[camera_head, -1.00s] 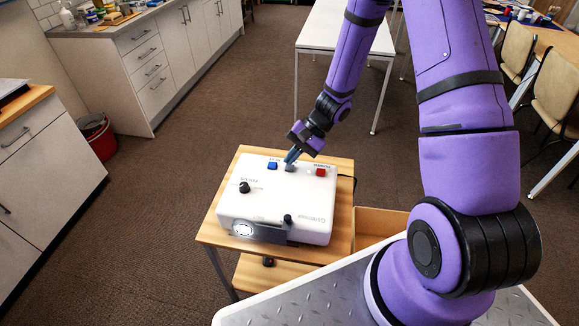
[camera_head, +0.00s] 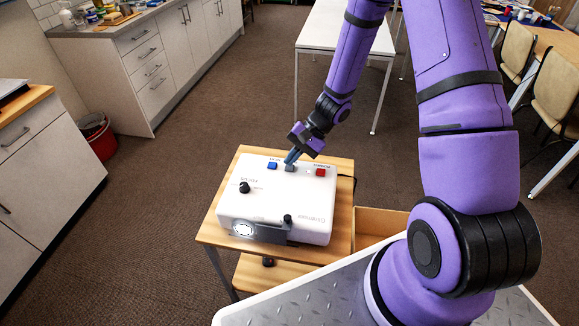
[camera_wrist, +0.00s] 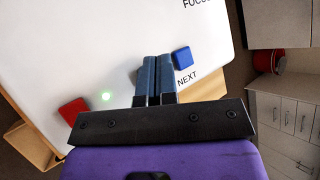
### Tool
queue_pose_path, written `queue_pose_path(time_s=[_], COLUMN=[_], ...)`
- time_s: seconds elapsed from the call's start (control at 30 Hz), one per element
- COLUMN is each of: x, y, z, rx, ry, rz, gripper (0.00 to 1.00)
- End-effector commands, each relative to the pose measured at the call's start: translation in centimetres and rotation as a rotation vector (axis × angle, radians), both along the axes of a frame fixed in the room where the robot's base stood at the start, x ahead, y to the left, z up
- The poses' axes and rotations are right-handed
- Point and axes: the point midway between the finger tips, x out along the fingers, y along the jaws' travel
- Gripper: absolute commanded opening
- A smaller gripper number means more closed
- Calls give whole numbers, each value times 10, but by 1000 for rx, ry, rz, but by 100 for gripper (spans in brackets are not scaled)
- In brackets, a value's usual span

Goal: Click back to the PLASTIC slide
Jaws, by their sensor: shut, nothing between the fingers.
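The white projector (camera_head: 275,207) stands on a small wooden table. On its top are a blue button (camera_head: 272,166), a red button (camera_head: 320,172) and a grey button (camera_head: 290,169) between them. My gripper (camera_head: 291,158) is shut and empty, its fingertips right at the grey button; I cannot tell whether they touch. In the wrist view my shut fingers (camera_wrist: 155,62) point at the projector's top and hide most of the grey button. The blue button (camera_wrist: 182,59), beside the word NEXT, is right of them; the red button (camera_wrist: 73,113) is left. No projected slide is in view.
The wooden table (camera_head: 215,228) leaves little bare margin. A white table (camera_head: 325,30) stands behind.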

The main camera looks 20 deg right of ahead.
Motion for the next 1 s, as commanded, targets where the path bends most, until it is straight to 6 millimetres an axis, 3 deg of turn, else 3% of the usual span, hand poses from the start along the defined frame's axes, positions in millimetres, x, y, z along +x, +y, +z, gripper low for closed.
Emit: queue_pose_path(time_s=[1.0], x=[0], y=[0], z=[-9], rx=[1], ry=[0], rz=[0], gripper=[0])
